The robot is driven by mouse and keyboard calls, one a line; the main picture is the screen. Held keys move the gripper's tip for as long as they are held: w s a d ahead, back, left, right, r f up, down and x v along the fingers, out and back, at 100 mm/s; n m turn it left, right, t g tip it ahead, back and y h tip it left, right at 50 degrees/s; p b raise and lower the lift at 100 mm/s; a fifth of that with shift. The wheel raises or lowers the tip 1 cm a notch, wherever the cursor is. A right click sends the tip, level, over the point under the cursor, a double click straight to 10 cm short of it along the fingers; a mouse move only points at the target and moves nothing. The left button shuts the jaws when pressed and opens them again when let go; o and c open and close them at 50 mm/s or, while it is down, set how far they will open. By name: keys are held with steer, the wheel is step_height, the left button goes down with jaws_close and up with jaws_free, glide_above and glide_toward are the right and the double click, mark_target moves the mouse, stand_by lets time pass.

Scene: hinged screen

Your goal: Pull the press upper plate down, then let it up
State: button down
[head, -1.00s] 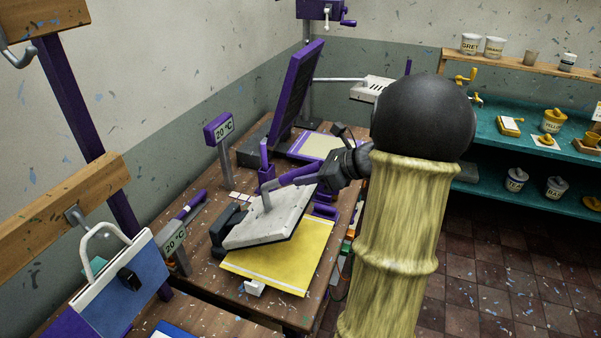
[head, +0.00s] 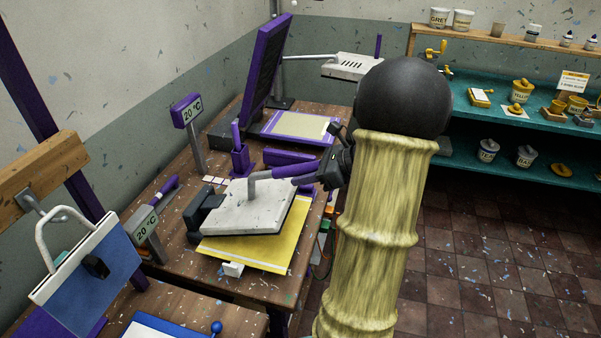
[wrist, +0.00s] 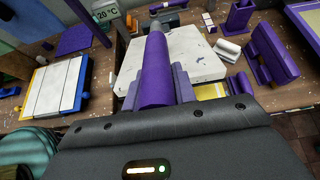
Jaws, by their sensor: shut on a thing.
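The press upper plate (head: 245,212) is a whitish, paint-flecked slab hinged at a dark block (head: 203,212) on its left. It lies nearly level, low over the yellow sheet (head: 262,255); I cannot tell if they touch. A grey bar rises from the plate to a purple handle grip (head: 288,168). My gripper (head: 316,175) is shut on this grip at the plate's right side. In the wrist view the handle grip (wrist: 155,62) runs between my gripper's purple fingers (wrist: 157,92), with the upper plate (wrist: 195,62) beyond. My arm hides some of the table's right side.
A tall dark hinged screen (head: 268,65) stands at the back. A purple holder (head: 240,158) is close behind the plate. Floor at right is clear.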

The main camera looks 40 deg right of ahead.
steer(key=shift+d, duration=0.1)
steer(key=s+d+f+b, duration=0.2)
steer(key=f+b, duration=0.3)
steer(key=f, duration=0.4)
steer(key=shift+s+d+f+b, duration=0.2)
steer(key=shift+s+d+b, duration=0.2)
steer(key=shift+s, duration=0.5)
steer(key=shift+w+r, duration=0.1)
steer(key=shift+r, duration=0.1)
stand_by(1.8)
